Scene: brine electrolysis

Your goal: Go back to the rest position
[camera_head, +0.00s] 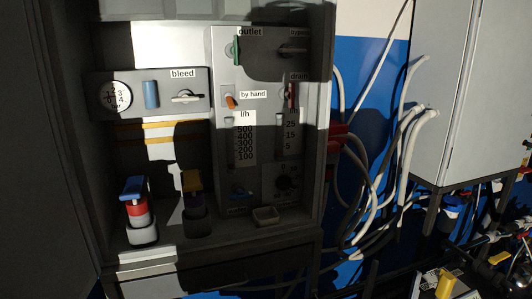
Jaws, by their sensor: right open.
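My right gripper (474,268) is low at the right edge of the view, dark and partly cut off, with yellow parts. It is open, and I see nothing held in it. It is apart from the grey panel (218,170), to the right of it and lower. My left gripper is not in view. A blue-topped red and white handle (137,207) and a yellow-topped dark handle (194,190) stand upright in holders at the panel's lower left.
The open cabinet carries a round gauge (116,97), a bleed lever (187,97), a green outlet handle (236,50) and an orange by-hand lever (230,100). A small tray (267,216) sits on its ledge. Pale hoses (362,200) hang between it and a grey cabinet (458,90).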

